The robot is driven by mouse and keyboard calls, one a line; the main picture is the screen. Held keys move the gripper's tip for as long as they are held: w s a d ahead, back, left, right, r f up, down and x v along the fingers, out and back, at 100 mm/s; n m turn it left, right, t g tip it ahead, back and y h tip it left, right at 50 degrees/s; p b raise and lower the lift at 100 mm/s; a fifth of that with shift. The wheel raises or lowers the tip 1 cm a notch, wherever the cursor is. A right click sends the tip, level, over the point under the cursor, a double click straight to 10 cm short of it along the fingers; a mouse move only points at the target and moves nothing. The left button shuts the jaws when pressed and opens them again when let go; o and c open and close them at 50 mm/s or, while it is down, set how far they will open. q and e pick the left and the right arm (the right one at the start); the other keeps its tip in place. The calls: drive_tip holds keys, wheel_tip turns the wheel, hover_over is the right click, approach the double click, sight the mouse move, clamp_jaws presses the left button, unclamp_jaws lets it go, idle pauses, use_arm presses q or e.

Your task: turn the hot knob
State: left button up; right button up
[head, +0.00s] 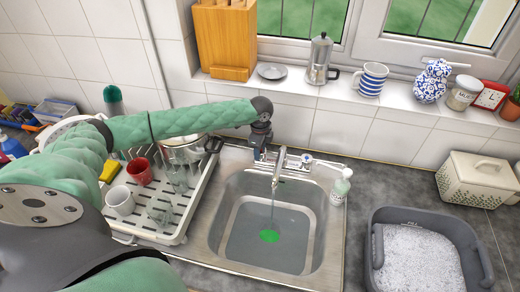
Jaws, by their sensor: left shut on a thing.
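The tap (279,168) stands at the back of the steel sink, with a thin stream falling from its spout. My left arm reaches across from the left, and my left gripper (261,152) points down at the tap's left end. It is shut on the left-hand knob, taken as the hot knob, which the gripper mostly hides. The knob's angle cannot be made out. The other knob (306,160), at the tap's right end, is in view and untouched. My right gripper is not in view.
The sink (325,215) holds water and a green disc (269,236). A dish rack (185,222) with mugs and glasses is left of it, below my arm. A soap bottle (340,187) stands right of the tap. A grey tub (478,262) of suds is farther right.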

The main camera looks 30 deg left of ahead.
use_arm(q)
drive_tip(key=shift+w+r+n, duration=0.1)
drive_tip(key=shift+r+n, duration=0.05)
drive_tip(key=shift+n, duration=0.45)
drive_tip(key=o, duration=1)
drive_tip(key=shift+d, duration=0.1)
